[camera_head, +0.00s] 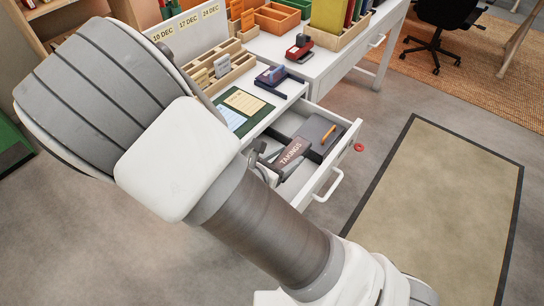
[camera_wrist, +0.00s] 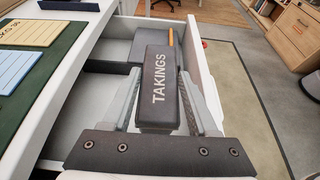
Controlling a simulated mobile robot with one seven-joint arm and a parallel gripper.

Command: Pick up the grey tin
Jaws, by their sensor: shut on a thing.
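The grey tin (camera_head: 292,149) is a dark grey box lettered TAKINGS. It is in the opened white drawer (camera_head: 337,168), near the drawer's handle side. In the wrist view the tin (camera_wrist: 157,92) stands between the two fingers of my gripper (camera_wrist: 160,105), lettering facing up. The fingers are shut on its two long sides. I cannot tell whether its underside touches the drawer floor. In the head view my arm hides part of the gripper.
A flat grey box (camera_head: 318,131) with an orange pencil (camera_head: 328,134) on it lies beside the tin in the drawer. A red ring (camera_head: 359,147) shows right of the drawer.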

